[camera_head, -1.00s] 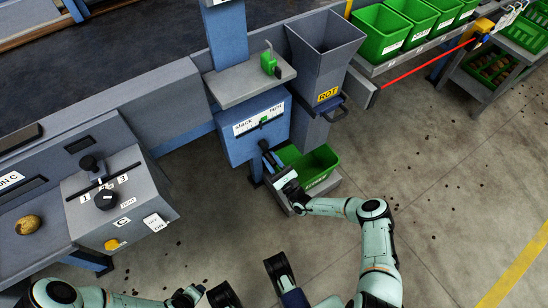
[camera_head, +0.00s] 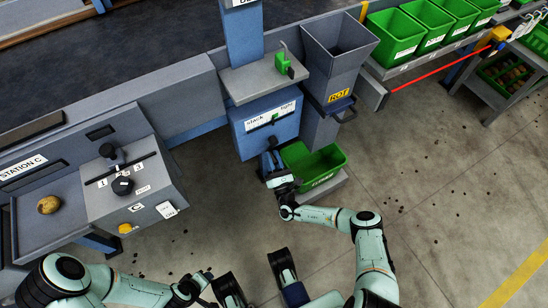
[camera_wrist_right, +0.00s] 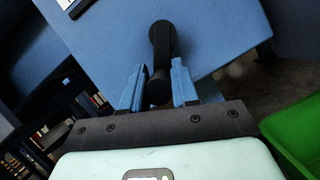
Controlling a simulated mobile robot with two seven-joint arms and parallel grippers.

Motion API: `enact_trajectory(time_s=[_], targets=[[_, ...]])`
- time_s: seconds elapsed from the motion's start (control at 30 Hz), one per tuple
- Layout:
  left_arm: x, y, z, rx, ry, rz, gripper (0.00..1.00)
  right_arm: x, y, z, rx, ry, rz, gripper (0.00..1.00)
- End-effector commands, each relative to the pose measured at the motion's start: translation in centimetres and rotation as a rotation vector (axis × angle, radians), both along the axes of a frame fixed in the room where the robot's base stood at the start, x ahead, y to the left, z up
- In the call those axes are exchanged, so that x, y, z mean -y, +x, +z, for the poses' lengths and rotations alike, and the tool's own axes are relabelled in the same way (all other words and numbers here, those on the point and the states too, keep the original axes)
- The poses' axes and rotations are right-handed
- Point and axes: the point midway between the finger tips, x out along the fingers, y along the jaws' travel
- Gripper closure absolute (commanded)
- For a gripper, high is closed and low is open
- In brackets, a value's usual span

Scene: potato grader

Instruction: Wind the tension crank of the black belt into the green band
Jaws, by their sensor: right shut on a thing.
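The blue tension box (camera_head: 250,142) carries a scale plate (camera_head: 262,117) marked slack at left and tight at right, with a small green band (camera_head: 275,117). The pointer is too small to read against it. My right gripper (camera_head: 273,168) is at the crank below the scale. In the right wrist view, the black crank (camera_wrist_right: 161,42) hangs from the blue box face, and its handle (camera_wrist_right: 157,90) sits between the blue fingers of my right gripper (camera_wrist_right: 157,92), shut on it. My left gripper (camera_head: 204,285) is low in the head view, away from the box; its fingers are unclear.
A grey ROT chute (camera_head: 333,70) stands right of the box, with a green crate (camera_head: 322,168) below it, close to my right gripper. A grey control box (camera_head: 130,195) with knobs stands at left, near a potato (camera_head: 48,205). The floor at right is clear apart from small bits.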

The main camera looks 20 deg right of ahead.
Motion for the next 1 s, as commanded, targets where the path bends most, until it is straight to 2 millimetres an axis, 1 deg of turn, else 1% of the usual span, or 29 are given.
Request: enact_trajectory(time_s=[0.03,0.5,0.53,0.57,0.6,0.87,1.0], targets=[[0.04,-0.09,0.05,-0.003,-0.001,-0.001,0.57,-0.28,-0.05,-0.1,-0.004,0.009,0.005,1.0],[0.1,-0.2,0.07,-0.005,-0.002,-0.002,0.57,-0.4,-0.05,-0.07,-0.004,0.021,0.007,1.0],[0.1,-0.21,0.07,-0.005,-0.002,-0.002,0.57,-0.4,-0.05,-0.07,-0.005,0.02,0.007,0.64],[0.1,-0.2,0.07,-0.005,-0.002,-0.002,0.57,-0.39,-0.04,-0.05,-0.004,0.02,0.007,0.54],[0.1,-0.2,0.07,-0.005,-0.002,-0.002,0.57,-0.37,-0.04,-0.04,-0.004,0.02,0.007,0.49],[0.09,-0.19,0.08,-0.005,-0.002,-0.002,0.57,-0.22,-0.05,0.01,-0.002,0.019,0.003,0.49],[0.21,-0.43,0.35,-0.011,-0.006,-0.005,0.57,-0.25,-0.83,-0.26,-0.004,0.02,0.002,0.49]])
